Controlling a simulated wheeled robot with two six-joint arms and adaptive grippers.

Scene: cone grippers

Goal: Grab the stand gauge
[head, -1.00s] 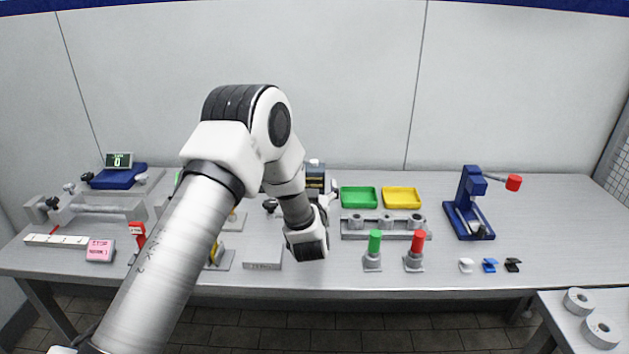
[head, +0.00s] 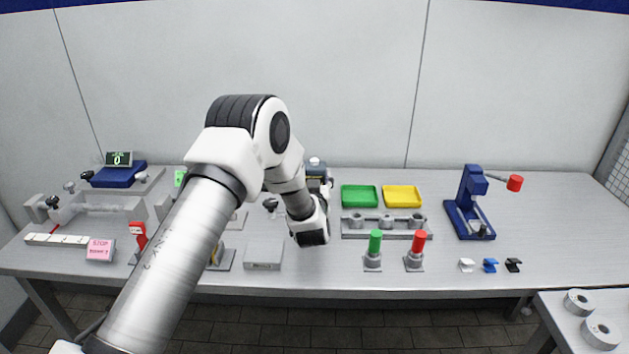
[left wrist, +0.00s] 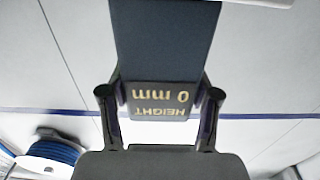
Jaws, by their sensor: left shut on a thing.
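The stand gauge (head: 316,170) is a dark upright block on the bench, near the middle of the head view. My left wrist hides its lower part. In the left wrist view its dark face (left wrist: 163,50) carries gold lettering, "HEIGHT 0 mm", upside down. My left gripper (left wrist: 160,96) has one finger on each side of this dark body and is shut on it. In the head view the gripper (head: 325,190) is mostly hidden by my wrist. I cannot tell whether the gauge's base touches the bench. My right gripper is not in view.
A green tray (head: 359,195) and a yellow tray (head: 402,196) lie right of the gauge, behind a grey rack (head: 350,234). Green (head: 375,241) and red (head: 419,241) handled plugs stand in front. A pale block (head: 263,254) lies left of my wrist.

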